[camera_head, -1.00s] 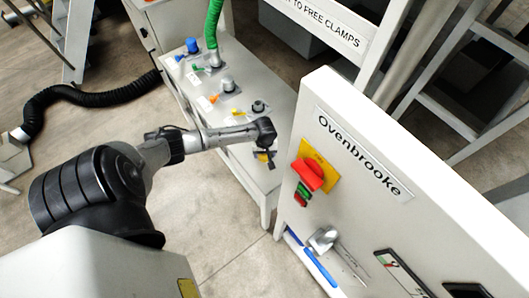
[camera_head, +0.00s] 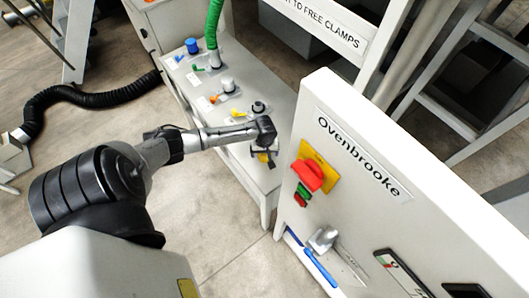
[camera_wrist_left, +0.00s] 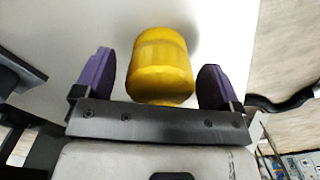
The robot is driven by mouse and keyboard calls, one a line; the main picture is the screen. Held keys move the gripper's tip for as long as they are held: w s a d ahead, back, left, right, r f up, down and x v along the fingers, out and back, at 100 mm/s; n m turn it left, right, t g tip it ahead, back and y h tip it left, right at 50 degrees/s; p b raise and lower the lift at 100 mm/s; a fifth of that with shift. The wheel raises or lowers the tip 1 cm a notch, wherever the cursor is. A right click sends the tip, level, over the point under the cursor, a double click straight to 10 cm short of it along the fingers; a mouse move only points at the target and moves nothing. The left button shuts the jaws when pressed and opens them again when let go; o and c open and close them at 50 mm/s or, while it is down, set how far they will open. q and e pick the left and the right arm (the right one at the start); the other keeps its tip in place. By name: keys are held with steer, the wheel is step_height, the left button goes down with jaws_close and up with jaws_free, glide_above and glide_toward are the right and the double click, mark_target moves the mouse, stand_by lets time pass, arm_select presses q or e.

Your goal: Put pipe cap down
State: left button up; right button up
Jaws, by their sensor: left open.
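The yellow pipe cap (camera_wrist_left: 160,65) stands on the white bench top between the two purple-padded fingers of my left gripper (camera_wrist_left: 157,82). The fingers are open, with a visible gap on each side of the cap. In the head view my left gripper (camera_head: 264,156) is low over the near end of the white bench (camera_head: 262,182), and a little yellow of the cap shows under it. My right gripper is not in view.
Along the bench stand a blue cap (camera_head: 192,46), a green hose (camera_head: 213,22) and grey pipe fittings with coloured handles, such as this one (camera_head: 258,107). The white Ovenbrooke panel (camera_head: 345,130) with a red button rises close on the right.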

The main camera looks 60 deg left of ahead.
arm_select(q)
step_height(320, 180, up, 10)
steer(key=shift+p, duration=0.75)
steer(key=shift+r, duration=0.65)
